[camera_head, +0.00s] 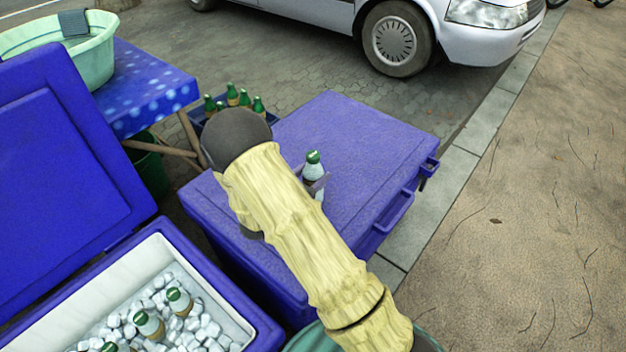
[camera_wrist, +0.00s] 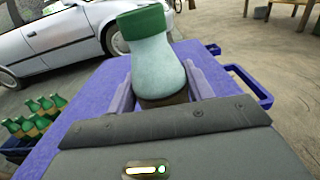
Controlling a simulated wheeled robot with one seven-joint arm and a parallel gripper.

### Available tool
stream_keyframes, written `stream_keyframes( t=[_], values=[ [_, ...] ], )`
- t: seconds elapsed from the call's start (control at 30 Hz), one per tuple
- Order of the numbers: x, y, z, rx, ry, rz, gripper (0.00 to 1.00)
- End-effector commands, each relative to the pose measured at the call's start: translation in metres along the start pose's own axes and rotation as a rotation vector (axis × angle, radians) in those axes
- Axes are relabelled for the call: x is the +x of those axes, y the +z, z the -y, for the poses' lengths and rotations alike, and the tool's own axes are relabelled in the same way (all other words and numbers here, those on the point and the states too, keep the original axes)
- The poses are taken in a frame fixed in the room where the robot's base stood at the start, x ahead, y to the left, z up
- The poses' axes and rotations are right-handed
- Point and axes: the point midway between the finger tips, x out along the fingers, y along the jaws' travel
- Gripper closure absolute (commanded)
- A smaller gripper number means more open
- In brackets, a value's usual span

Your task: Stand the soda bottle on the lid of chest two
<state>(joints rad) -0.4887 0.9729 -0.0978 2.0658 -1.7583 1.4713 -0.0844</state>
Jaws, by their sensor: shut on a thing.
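The soda bottle (camera_head: 313,168), clear with a green cap, is upright over the lid of the closed blue chest (camera_head: 345,130), which I take to be chest two. My gripper (camera_head: 316,184) is shut on it; my arm hides part of the hold. In the wrist view the bottle (camera_wrist: 153,62) stands between the two purple-tinted fingers (camera_wrist: 160,85), its cap towards the top. The lid (camera_wrist: 90,100) shows behind and around it. I cannot tell whether the bottle's base touches the lid.
An open blue chest (camera_head: 190,245) with ice and several bottles is at the lower left, its raised lid (camera_head: 60,150) beside it. A crate of green bottles (camera_head: 235,98) stands behind the closed chest. A table (camera_head: 150,90) holds a green tub (camera_head: 95,55). A silver car (camera_head: 400,25) is behind.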

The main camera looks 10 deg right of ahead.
Motion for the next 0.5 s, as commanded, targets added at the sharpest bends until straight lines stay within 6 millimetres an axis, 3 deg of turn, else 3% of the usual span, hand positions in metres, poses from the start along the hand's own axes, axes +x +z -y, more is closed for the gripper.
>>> stream_keyframes(
  t=[0.1, 0.5],
  values=[
    [0.0005, -0.0161, 0.0002, -0.001, -0.001, 0.003, 0.82],
    [0.0002, -0.0193, 0.0000, 0.000, 0.000, 0.003, 0.82]
  ],
)
